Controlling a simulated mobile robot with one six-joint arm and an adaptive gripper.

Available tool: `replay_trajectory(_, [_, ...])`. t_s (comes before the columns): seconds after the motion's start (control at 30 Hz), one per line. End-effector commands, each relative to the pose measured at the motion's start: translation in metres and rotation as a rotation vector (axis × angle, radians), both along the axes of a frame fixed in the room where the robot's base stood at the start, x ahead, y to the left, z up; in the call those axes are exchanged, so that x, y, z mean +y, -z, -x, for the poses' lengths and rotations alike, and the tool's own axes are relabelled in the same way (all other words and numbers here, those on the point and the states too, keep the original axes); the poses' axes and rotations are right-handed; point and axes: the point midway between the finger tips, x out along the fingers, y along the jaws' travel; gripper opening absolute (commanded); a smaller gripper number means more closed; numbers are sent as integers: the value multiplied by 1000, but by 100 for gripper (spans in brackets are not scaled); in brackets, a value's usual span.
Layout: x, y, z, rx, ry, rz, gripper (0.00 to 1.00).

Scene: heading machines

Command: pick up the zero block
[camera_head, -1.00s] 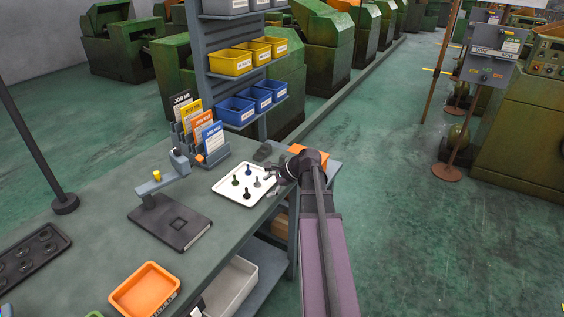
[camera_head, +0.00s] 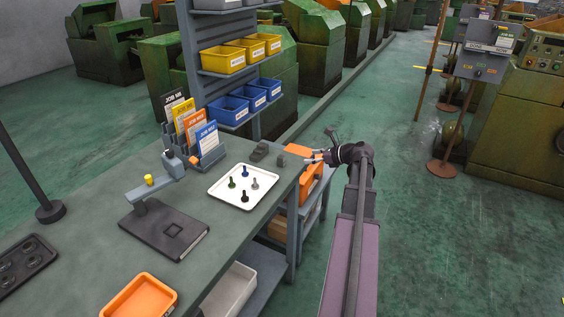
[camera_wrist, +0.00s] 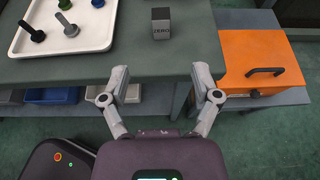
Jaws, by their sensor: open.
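The zero block (camera_wrist: 161,24) is a small dark grey cube with a ZERO label on its front face. It stands on the grey bench near the edge in the wrist view.
A white tray (camera_head: 221,197) with several bolts lies left of the block. An orange box (camera_wrist: 262,88) with a black handle stands on a lower surface right of the bench. The bench edge (camera_wrist: 100,68) lies near my fingertips.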

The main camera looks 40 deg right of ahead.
Motion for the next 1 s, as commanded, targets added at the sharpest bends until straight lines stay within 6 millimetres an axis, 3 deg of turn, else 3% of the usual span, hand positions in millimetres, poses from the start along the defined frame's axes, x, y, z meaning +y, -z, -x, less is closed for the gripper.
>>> replay_trajectory(0.37, [2,6,-9,1,0,2,80])
replay_trajectory(0.8, [23,31,-60,1,0,3,80])
replay_trajectory(1.0, [28,34,-71,1,2,3,80])
